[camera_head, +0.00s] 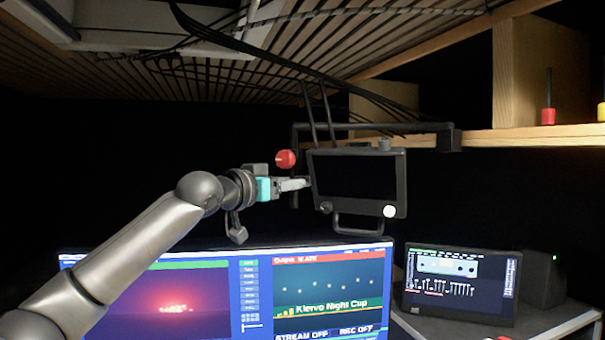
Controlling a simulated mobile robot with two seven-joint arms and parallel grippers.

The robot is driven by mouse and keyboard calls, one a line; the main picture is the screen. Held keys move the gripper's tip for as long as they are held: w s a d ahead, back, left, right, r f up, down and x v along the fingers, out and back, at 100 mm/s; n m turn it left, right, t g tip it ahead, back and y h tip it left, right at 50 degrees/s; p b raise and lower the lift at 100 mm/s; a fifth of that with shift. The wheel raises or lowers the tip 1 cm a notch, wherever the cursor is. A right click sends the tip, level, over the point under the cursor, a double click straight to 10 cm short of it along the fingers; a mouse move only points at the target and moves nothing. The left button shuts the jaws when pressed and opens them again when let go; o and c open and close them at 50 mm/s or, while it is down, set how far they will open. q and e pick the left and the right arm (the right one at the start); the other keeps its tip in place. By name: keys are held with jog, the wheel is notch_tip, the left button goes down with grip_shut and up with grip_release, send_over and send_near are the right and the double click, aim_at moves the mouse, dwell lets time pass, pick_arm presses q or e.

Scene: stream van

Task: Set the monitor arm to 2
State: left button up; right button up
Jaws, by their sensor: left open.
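The monitor arm (375,127) is a dark bar frame that runs from the shelf on the right towards the left. A small dark monitor (358,178) hangs from it with a blank screen, a white knob at its lower right corner and a handle loop (345,229) below. A red knob (286,158) shows at the left end of the frame. My left gripper (306,183) is open, with its fingertips at the monitor's left edge; I cannot tell whether they touch. No number marks are readable. My right gripper is not in view.
A large lit display (330,290) stands below, partly behind my left arm. A smaller screen (458,285) and a dark box (544,279) stand on a grey surface at right. A wooden shelf (530,137) is above them. Cables (290,70) hang along the slatted ceiling.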

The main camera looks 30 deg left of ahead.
pick_arm(q)
jog(key=shift+w+d+p, duration=0.15)
jog(key=shift+w+p, duration=0.1)
jog(key=shift+w, duration=0.7)
jog(key=shift+w+d+p, duration=0.1)
jog(key=shift+w+p, duration=0.15)
jog(key=shift+w, duration=0.7)
grip_shut()
